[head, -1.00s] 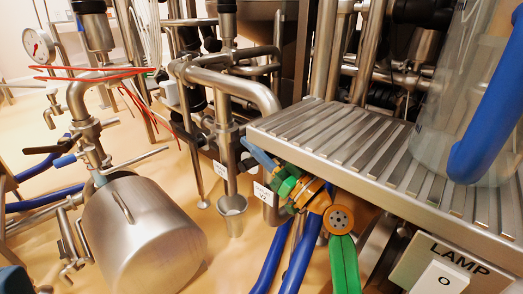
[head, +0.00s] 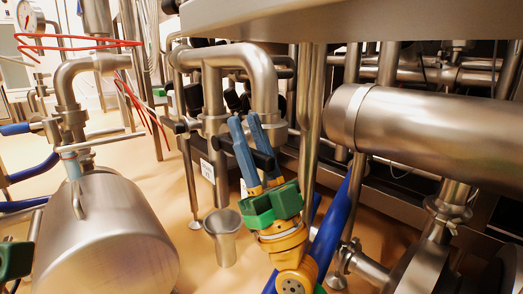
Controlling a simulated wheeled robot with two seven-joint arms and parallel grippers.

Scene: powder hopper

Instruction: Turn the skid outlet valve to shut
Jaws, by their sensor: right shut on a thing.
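My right gripper (head: 245,122), with blue fingers on a green and orange wrist, points up in the middle of the head view. Its fingers are shut on a black valve handle (head: 263,160), which passes between them and shows on both sides. The handle belongs to the outlet valve on the upright steel pipe (head: 213,100); the fingers partly hide it, and its exact angle is hard to read. A green part of my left gripper (head: 14,260) shows at the lower left edge; its fingers are not visible.
A steel cup (head: 224,240) stands on the floor below the pipe. A steel drum (head: 103,240) is at the left. A thick horizontal pipe (head: 430,125) and a steel leg (head: 312,130) crowd the right. A steel edge (head: 300,22) hangs overhead.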

